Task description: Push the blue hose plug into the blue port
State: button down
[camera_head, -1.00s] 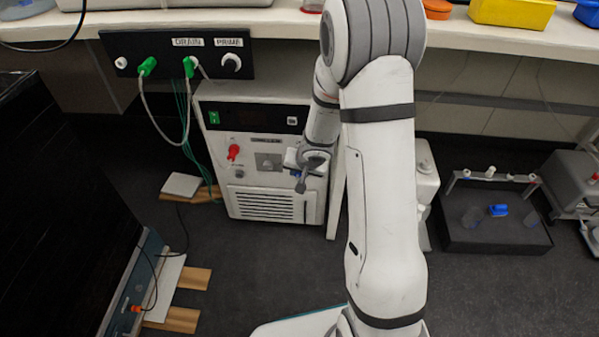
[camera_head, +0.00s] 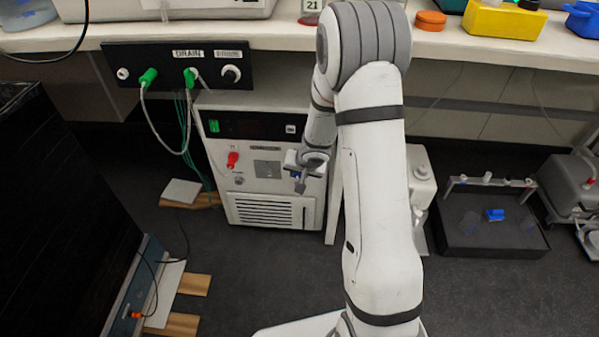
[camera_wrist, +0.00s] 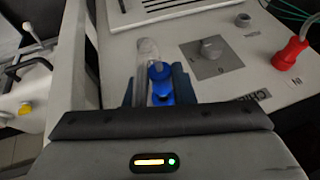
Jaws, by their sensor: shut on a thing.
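My gripper (camera_head: 306,164) is at the right side of the front panel of a white chiller unit (camera_head: 212,185). In the wrist view my gripper (camera_wrist: 158,88) is shut on the blue hose plug (camera_wrist: 163,94), which lies between its dark fingers. A clear hose (camera_wrist: 144,65) runs beside the plug. The plug's far end is close to the panel, where more blue shows (camera_wrist: 157,69). I cannot tell whether that is the port or part of the plug, nor whether the plug is seated. In the head view my gripper hides this spot.
A red plug (camera_head: 232,160) sits on the chiller panel, beside a grey knob plate (camera_wrist: 211,56). Green plugs (camera_head: 149,76) with hoses hang from the black DRAIN and PRIME panel (camera_head: 124,55). A black tray (camera_head: 505,240) stands at the right. Dark floor is open in front.

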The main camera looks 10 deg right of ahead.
jog(key=shift+w+d+p, duration=0.15)
jog(key=shift+w+p, duration=0.45)
jog(key=shift+p, duration=0.2)
jog(key=shift+w+d+p, duration=0.15)
jog(key=shift+w+p, duration=0.4)
jog(key=shift+p, duration=0.25)
dwell(1.3)
jog(key=c, duration=1.1)
grip_release()
jog(key=shift+c, duration=0.2)
jog(key=a+p+v, duration=0.1)
jog(key=p+v, duration=0.3)
jog(key=v, duration=0.3)
jog(key=shift+s+d+r+p, duration=0.2)
jog(key=shift+d+r+p, duration=0.2)
jog(key=shift+d, duration=0.1)
